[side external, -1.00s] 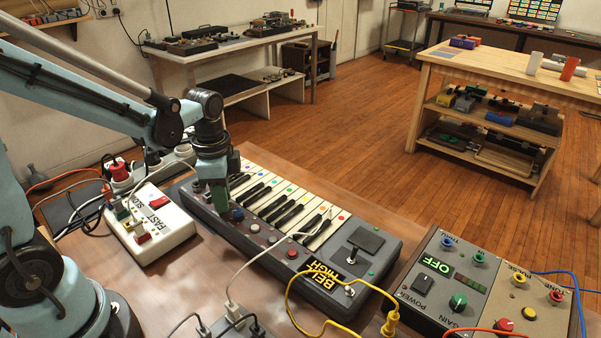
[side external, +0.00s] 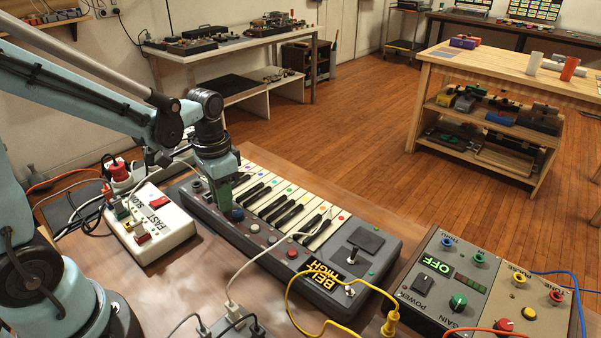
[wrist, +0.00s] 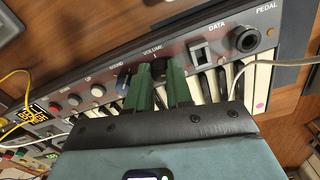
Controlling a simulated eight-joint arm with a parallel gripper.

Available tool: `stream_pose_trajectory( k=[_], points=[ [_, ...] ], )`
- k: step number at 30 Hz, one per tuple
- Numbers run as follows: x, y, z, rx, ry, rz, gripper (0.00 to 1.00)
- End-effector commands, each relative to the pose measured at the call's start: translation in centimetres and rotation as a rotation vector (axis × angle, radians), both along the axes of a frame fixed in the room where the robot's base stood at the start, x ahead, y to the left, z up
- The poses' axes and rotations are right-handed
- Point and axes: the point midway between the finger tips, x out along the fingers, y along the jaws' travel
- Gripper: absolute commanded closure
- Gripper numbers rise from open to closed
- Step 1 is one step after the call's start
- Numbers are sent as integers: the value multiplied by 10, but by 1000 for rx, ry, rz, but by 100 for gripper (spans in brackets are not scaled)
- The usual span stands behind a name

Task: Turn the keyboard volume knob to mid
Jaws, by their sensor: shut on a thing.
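The keyboard (side external: 330,277) is a grey unit with black and white keys, lying on the brown bench. In the wrist view its panel (wrist: 185,55) carries the labels SOUND, VOLUME and DATA. The dark volume knob (wrist: 159,68) sits under the VOLUME label, between my gripper's green fingers. My gripper (wrist: 160,84) is shut on this knob, with one finger on each side. In the side view my gripper (side external: 224,205) points down at the keyboard's left end and hides the volume knob. I cannot make out the knob's pointer.
A blue knob (wrist: 123,82) is close beside one finger; it also shows in the side view (side external: 237,214). A white switch box (side external: 165,228) stands left of the keyboard. A grey control box (side external: 470,290) is at right. White and yellow cables cross the front.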

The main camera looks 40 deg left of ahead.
Motion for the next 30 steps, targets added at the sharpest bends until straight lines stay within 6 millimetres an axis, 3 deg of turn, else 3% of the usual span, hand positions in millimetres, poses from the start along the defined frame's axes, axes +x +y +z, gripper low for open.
stream_pose_trajectory(
  k=[30],
  points=[
    [1,0,0,-1,-2,966,100]
  ],
)
